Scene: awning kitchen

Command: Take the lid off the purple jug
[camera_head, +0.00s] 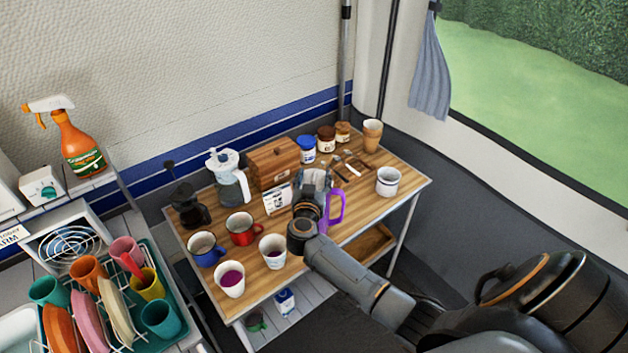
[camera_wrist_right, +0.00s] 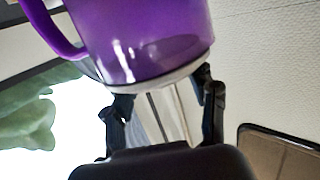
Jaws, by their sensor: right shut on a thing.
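The purple jug stands on the wooden table (camera_head: 345,228). In the head view its purple handle (camera_head: 335,206) shows, while my right gripper (camera_head: 314,190) hides most of its body. In the right wrist view the purple jug (camera_wrist_right: 145,38) fills the top, with its handle at upper left. A pale grey lid (camera_wrist_right: 160,83) runs along the jug's edge nearest the gripper, with no clear gap between them. My right gripper (camera_wrist_right: 161,98) has a finger on each side of the lid and is shut on it. My left gripper is not in view.
A wooden box (camera_head: 272,163), a white card (camera_head: 278,199), a red mug (camera_head: 241,229) and white cups (camera_head: 272,250) stand left of the jug. A white mug (camera_head: 388,181) stands to its right. Jars (camera_head: 306,149) stand behind. The air above the table looks free.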

